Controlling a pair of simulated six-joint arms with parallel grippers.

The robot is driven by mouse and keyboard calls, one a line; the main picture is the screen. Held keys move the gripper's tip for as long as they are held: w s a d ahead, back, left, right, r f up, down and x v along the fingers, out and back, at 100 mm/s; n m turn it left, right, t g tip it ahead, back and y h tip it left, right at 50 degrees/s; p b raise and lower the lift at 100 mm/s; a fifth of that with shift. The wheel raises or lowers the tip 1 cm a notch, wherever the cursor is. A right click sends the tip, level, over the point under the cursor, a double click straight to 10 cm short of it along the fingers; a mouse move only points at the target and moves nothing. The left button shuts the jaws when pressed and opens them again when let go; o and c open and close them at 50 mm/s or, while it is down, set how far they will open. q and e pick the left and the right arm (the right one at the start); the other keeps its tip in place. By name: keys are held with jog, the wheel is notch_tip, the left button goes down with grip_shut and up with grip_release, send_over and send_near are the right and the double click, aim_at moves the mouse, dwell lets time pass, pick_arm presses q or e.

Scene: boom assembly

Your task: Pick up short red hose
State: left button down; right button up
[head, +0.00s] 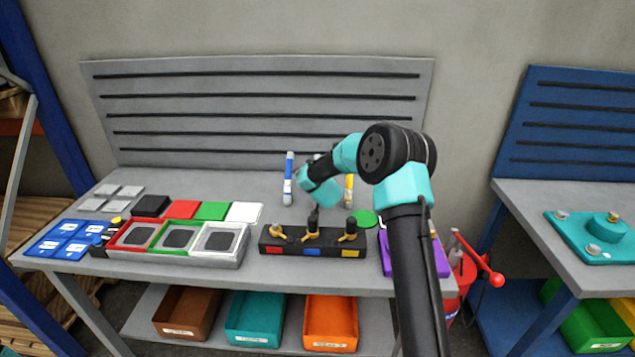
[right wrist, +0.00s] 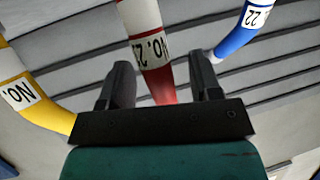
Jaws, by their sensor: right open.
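In the right wrist view, the short red hose (right wrist: 148,42) has a white label band marked "NO. 2" with a further digit that is hard to read. It runs between the two dark fingers of my right gripper (right wrist: 160,60), which are open with gaps on both sides. In the head view my right arm hides most of the red hose, and the fingers cannot be made out. A blue hose (head: 288,178) stands left of the arm's end, also in the wrist view (right wrist: 240,32). A yellow hose (head: 349,191) stands to the right, also in the wrist view (right wrist: 38,102).
A black block (head: 312,252) with brass fittings and red, blue and yellow marks sits at the table's front. Left are framed trays (head: 178,238), coloured squares (head: 213,211) and blue cards (head: 72,238). A slotted grey panel (head: 250,110) stands behind. A purple piece (head: 441,262) lies right.

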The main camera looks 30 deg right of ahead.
dwell(0.5)
grip_shut()
dwell(0.3)
